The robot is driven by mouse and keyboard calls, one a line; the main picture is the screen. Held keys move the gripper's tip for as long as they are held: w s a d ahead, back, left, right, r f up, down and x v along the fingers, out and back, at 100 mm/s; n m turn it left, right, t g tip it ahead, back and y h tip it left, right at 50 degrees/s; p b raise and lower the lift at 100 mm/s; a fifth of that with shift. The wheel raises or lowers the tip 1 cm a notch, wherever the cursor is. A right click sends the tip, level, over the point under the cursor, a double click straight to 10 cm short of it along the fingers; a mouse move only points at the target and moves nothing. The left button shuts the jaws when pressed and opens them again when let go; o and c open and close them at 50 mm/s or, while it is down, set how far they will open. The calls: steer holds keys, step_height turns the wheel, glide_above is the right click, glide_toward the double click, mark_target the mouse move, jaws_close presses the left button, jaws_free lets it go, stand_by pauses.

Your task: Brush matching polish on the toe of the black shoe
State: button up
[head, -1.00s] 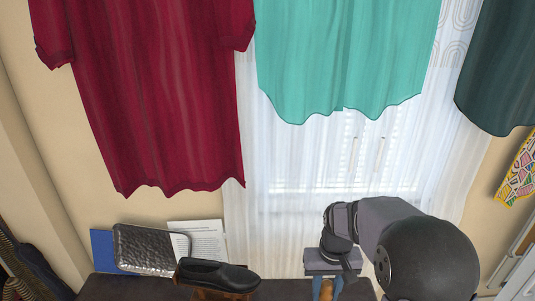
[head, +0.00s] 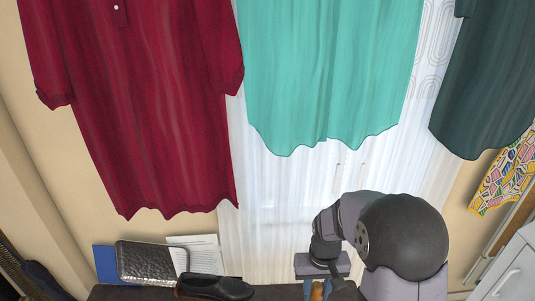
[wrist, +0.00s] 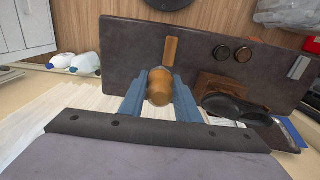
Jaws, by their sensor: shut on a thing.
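The black shoe (head: 213,287) sits at the bottom of the head view, left of my gripper (head: 317,288). In the wrist view the shoe (wrist: 236,108) rests by a brown wooden stand (wrist: 218,84), to the right of my gripper (wrist: 160,80). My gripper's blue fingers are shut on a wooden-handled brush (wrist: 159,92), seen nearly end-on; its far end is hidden. The brush is apart from the shoe. Two round dark polish tins, one (wrist: 221,53) beside the other (wrist: 243,54), lie on the dark tabletop (wrist: 135,50). Their colours are hard to tell apart.
Another wooden piece (wrist: 171,51) lies left of the tins. A grey item (wrist: 299,67) is near the tabletop's edge. A dark textured tray (head: 150,262), papers (head: 203,252) and a blue folder (head: 104,262) stand behind the shoe. Clothes, including a teal one (head: 325,75), hang above.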

steer(key=shift+a, duration=0.1)
steer(key=w+a+f+n+b, duration=0.3)
steer(key=a+f, duration=0.8)
steer(key=w+a+r+m+y, duration=0.1)
steer(key=w+a+r, duration=0.3)
steer(key=w+a, duration=0.4)
steer(key=w+y, duration=0.1)
steer(key=w, duration=0.2)
steer(key=shift+a+r, duration=0.2)
steer(key=shift+a, duration=0.2)
steer(key=shift+s+f, duration=0.1)
steer(key=shift+f, duration=0.05)
steer(key=shift+a+f+b, duration=0.2)
steer(key=shift+f+b, duration=0.6)
steer(key=shift+f, duration=0.25)
steer(key=shift+a+f+b, duration=0.15)
steer(key=shift+f+b, duration=0.6)
steer(key=shift+f, duration=0.25)
steer(key=shift+a+f+b, duration=0.2)
steer(key=shift+f+b, duration=0.6)
steer(key=shift+f, duration=0.25)
steer(key=shift+a+f+b, duration=0.1)
steer(key=shift+f+b, duration=0.25)
steer(key=shift+f, duration=0.25)
